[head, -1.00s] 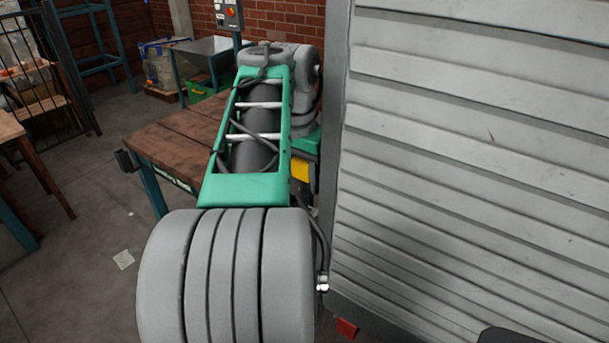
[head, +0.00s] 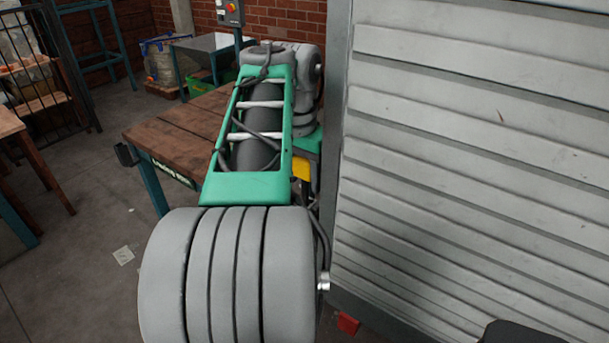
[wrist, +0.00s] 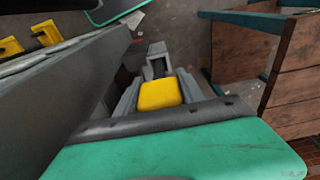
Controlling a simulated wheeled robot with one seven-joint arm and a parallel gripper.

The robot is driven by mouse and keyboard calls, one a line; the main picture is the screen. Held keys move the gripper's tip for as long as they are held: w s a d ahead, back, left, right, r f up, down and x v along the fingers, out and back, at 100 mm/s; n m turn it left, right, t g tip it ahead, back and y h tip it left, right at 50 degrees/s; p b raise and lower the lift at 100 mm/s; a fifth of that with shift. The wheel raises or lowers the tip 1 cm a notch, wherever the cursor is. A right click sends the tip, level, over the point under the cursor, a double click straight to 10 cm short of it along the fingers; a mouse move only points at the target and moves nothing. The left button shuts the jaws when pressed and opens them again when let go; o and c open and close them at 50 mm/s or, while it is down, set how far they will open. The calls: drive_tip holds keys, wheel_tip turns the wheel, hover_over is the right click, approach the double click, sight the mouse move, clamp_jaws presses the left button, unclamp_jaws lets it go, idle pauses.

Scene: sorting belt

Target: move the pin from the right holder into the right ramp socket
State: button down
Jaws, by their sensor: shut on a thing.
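In the wrist view my gripper (wrist: 158,84) has its grey fingers closed around a yellow block with a grey part reaching out beyond it. I take this to be the pin (wrist: 160,96); its far end is not clear. It is held in the air above the floor. In the head view my green and grey arm hides the fingers, and only a yellow patch shows beside it. Neither the right holder nor the right ramp socket can be made out for certain.
Two yellow pieces (wrist: 44,33) stand at the upper left of the wrist view, by a dark grey wall or edge. A wooden-topped table (head: 180,135) stands at the left. A large grey slatted panel (head: 480,150) fills the right of the head view.

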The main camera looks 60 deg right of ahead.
sight(304, 197)
drive_tip(key=shift+f+b, duration=2.9)
drive_tip(key=shift+f, duration=0.2)
drive_tip(key=c, duration=0.6)
unclamp_jaws()
drive_tip(key=shift+r, duration=0.1)
drive_tip(key=shift+c, duration=0.2)
drive_tip(key=r+p, duration=0.4)
drive_tip(key=r, duration=0.1)
drive_tip(key=a+r+p, duration=0.1)
drive_tip(key=r+p, duration=0.1)
drive_tip(key=r, duration=0.1)
drive_tip(key=shift+w, duration=0.1)
drive_tip(key=shift+f, duration=0.1)
